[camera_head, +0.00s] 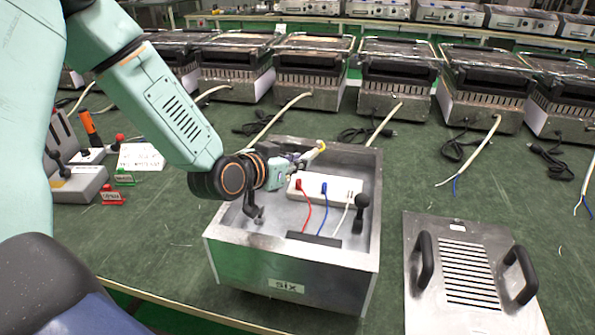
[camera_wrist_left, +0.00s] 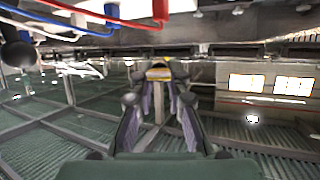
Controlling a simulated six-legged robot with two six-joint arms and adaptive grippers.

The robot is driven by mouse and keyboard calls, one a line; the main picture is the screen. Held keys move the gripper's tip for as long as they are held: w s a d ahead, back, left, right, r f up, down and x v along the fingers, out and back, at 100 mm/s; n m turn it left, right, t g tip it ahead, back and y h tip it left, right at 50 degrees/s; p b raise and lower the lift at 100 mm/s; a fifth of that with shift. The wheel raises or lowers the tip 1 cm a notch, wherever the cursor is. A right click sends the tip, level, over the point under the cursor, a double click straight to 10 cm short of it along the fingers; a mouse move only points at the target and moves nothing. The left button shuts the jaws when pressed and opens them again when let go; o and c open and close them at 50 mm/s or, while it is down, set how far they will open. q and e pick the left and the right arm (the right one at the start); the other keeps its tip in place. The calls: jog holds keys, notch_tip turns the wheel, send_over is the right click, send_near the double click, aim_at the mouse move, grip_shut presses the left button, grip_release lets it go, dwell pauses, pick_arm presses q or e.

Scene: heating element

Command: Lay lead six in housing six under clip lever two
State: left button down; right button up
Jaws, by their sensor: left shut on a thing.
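Housing six (camera_head: 290,258) is an open metal box with a "SIX" label on its front wall. Inside are a white terminal block (camera_head: 335,188) with red, blue and white wires, and two dark ball-topped levers, one at the left (camera_head: 252,211) and one at the right (camera_head: 361,203); I cannot tell which is lever two. My left gripper (camera_head: 312,156) reaches over the back of the box, shut on a cream-yellow piece (camera_head: 320,147), seemingly a lead end. In the left wrist view a yellow-orange piece (camera_wrist_left: 158,72) is between the fingertips. My right gripper is not in view.
A metal cover plate (camera_head: 468,270) with two black handles lies right of the box. Several grills (camera_head: 398,75) stand behind, with cream cables (camera_head: 385,124) trailing across the green table. Grey lever devices (camera_head: 78,184) and small signs are at the left.

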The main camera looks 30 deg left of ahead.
pick_arm(q)
jog(key=shift+a+f, duration=0.1)
jog(key=shift+f, duration=0.8)
jog(key=shift+w+a+f, duration=0.15)
jog(key=shift+w, duration=0.1)
jog(key=shift+s+d, duration=0.2)
jog(key=shift+d, duration=0.05)
jog(key=shift+w+a+f+b, duration=0.1)
jog(key=shift+a+f+b, duration=0.1)
jog(key=shift+f+b, duration=0.2)
jog(key=shift+f, duration=0.2)
jog(key=shift+d+r, duration=0.1)
jog(key=c, duration=1.6)
grip_release()
jog(key=shift+r, duration=0.1)
jog(key=shift+c, duration=0.2)
jog(key=o, duration=0.3)
